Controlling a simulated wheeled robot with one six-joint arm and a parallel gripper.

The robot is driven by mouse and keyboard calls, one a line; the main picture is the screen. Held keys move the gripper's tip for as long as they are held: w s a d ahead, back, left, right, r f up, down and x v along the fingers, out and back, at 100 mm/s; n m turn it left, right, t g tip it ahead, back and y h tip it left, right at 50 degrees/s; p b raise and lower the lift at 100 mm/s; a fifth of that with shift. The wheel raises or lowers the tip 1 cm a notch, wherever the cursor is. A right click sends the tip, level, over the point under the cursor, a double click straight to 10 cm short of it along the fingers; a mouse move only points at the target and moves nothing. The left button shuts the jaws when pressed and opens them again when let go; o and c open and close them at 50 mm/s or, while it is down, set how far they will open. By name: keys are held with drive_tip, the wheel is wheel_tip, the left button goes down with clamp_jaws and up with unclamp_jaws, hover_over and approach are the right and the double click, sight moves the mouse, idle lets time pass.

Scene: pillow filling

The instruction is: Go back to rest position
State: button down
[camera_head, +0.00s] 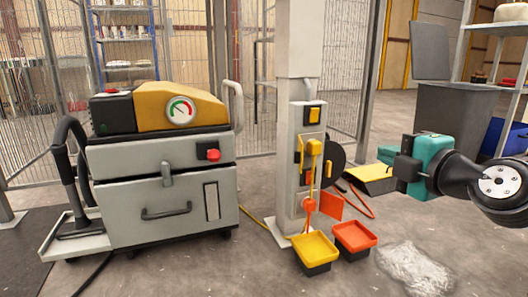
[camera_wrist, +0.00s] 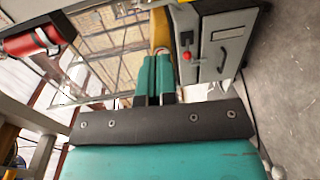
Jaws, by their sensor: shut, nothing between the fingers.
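My gripper (camera_head: 387,155) is at the right of the head view, on the end of my dark arm, with its teal fingers pointing left. It hangs in the air to the right of the white post, apart from everything around it. In the wrist view my gripper (camera_wrist: 158,62) shows two teal fingers side by side, shut and empty. That view is strongly tilted, and the fingertips overlap the picture of the yellow-topped machine without a visible touch.
A grey machine (camera_head: 125,195) with a yellow top and gauge stands at left. A grey bin (camera_head: 452,110) stands behind my arm. White material lies on the floor.

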drive_tip(key=s+a+r+m+g+y+p, duration=0.1)
drive_tip(key=s+a+r+m+g+p, duration=0.15)
drive_tip(key=r+p, duration=0.85)
drive_tip(key=s+a+r+m+g+p, duration=0.2)
drive_tip(key=s+a+r+g+p, duration=0.15)
drive_tip(key=r+p, duration=0.7)
drive_tip(key=s+a+r+m+g+y+p, duration=0.1)
drive_tip(key=s+a+r+m+g+p, duration=0.2)
drive_tip(key=r+p, duration=0.8)
drive_tip(key=s+d+r+m+g+h+p, duration=0.1)
drive_tip(key=s+r+m+g+p, duration=0.2)
drive_tip(key=s+r+p, duration=0.4)
drive_tip(key=s+r+m+g+h+p, duration=0.2)
drive_tip(key=s+r+m+g+p, duration=0.2)
drive_tip(key=r+p, duration=1.4)
drive_tip(key=s+p, duration=0.3)
drive_tip(key=p, duration=0.6)
drive_tip(key=shift+d+r+h+p, duration=0.15)
drive_tip(key=shift+d+h+p, duration=0.15)
drive_tip(key=shift+d+p, duration=0.05)
drive_tip(key=shift+m, duration=0.25)
